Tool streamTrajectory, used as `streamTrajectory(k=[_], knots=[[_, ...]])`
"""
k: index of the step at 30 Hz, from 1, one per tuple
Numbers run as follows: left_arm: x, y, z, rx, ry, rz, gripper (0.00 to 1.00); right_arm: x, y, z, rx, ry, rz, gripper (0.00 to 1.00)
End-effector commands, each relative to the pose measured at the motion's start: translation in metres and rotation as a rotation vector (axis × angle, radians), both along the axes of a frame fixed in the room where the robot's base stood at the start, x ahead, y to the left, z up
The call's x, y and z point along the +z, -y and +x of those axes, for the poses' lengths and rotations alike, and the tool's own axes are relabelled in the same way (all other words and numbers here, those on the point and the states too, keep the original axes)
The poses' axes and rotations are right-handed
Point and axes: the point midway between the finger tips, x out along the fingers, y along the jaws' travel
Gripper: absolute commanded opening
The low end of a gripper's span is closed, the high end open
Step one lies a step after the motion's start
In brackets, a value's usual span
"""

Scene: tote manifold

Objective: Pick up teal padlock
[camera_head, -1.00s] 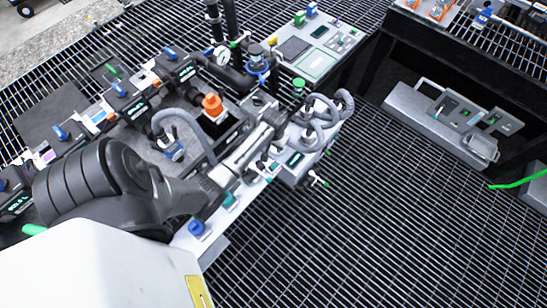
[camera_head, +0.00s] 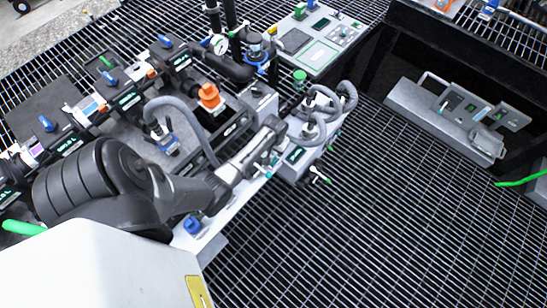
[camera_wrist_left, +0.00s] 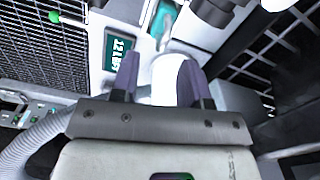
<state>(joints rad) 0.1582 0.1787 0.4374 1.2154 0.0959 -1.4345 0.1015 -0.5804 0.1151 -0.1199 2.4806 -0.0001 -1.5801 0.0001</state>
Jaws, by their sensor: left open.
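A small teal item (camera_head: 264,168), which looks like the teal padlock, is at the pale front panel of the manifold, just below my left gripper in the head view. My left gripper (camera_head: 270,138) is over the panel. In the left wrist view its two fingers (camera_wrist_left: 159,62) are apart, with a white rounded part showing between or behind them; I cannot tell its depth. The fingers do not hold the teal item. My right gripper is not in view.
Grey looped hoses (camera_head: 322,112) are close to the right of my left gripper. A blue padlock-like item (camera_head: 192,226) is lower on the panel. An orange valve knob (camera_head: 209,97) and a gauge (camera_head: 219,44) stand behind. Open floor grating (camera_head: 390,220) lies to the right.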

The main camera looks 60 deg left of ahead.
Motion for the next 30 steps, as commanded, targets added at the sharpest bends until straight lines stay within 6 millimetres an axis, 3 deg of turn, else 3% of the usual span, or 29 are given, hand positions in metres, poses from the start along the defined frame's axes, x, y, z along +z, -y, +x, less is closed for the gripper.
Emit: streamTrajectory(k=[10, 19, 30], knots=[[-0.045, -0.001, 0.001, -0.001, -0.002, -0.002, 0.42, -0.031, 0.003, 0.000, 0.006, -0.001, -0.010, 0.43], [-0.048, -0.001, 0.001, -0.001, -0.001, -0.001, 0.42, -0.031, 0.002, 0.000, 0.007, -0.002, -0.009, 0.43], [-0.048, -0.001, 0.001, 0.000, -0.001, -0.001, 0.06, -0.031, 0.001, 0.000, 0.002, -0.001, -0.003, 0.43]])
